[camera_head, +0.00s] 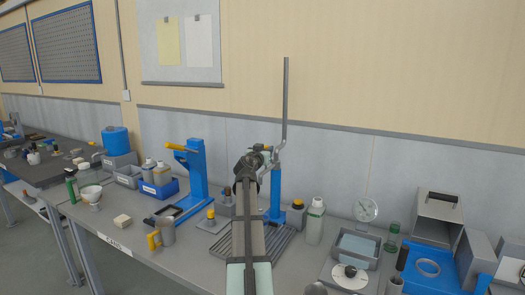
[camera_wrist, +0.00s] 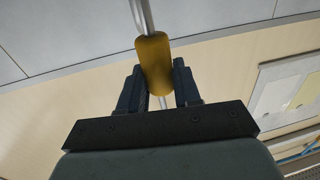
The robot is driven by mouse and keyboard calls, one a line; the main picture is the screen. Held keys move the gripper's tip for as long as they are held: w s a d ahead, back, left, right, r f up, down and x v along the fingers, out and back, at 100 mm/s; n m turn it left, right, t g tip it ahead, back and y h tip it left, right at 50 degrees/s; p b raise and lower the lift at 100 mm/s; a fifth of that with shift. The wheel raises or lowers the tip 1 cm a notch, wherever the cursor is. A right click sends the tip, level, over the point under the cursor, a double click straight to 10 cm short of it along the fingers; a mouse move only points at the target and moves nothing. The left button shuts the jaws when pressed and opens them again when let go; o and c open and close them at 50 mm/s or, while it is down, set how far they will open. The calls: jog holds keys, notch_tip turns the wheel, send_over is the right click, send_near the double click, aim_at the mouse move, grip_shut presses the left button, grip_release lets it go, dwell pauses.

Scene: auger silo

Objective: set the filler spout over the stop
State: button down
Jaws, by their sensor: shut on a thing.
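My gripper (camera_wrist: 159,88) is shut on a yellow grip (camera_wrist: 153,62) on a thin metal rod (camera_wrist: 142,15). The rod runs on past the grip at both ends. There, a tall grey bent rod (camera_head: 285,95) rises beside the end of my arm, above a blue post (camera_head: 275,190). I cannot tell for sure which part is the filler spout or the stop, nor how the two line up.
A ribbed dark tray (camera_head: 282,245) lies around the post's foot. A white bottle (camera_head: 314,222) stands close on its right. A blue stand (camera_head: 196,165) with a yellow-handled lever is on the left. Trays and a grey box (camera_head: 437,218) crowd the right. The bench front left is partly clear.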

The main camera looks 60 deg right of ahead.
jog(key=shift+s+d+r, duration=0.15)
jog(key=shift+d, duration=0.25)
jog(key=shift+s+d+r, duration=0.1)
jog(key=shift+d+r, duration=0.05)
jog(key=shift+d, duration=0.2)
jog(key=c, duration=1.2)
grip_release()
jog(key=shift+o, duration=0.6)
jog(key=shift+d+f, duration=0.15)
jog(key=shift+d, duration=0.1)
jog(key=shift+o, duration=1.2)
jog(key=shift+a, duration=0.4)
jog(key=shift+f, duration=0.1)
jog(key=s+a, duration=0.2)
jog(key=a, duration=1.1)
jog(key=shift+a, duration=0.35)
jog(key=shift+w, duration=0.1)
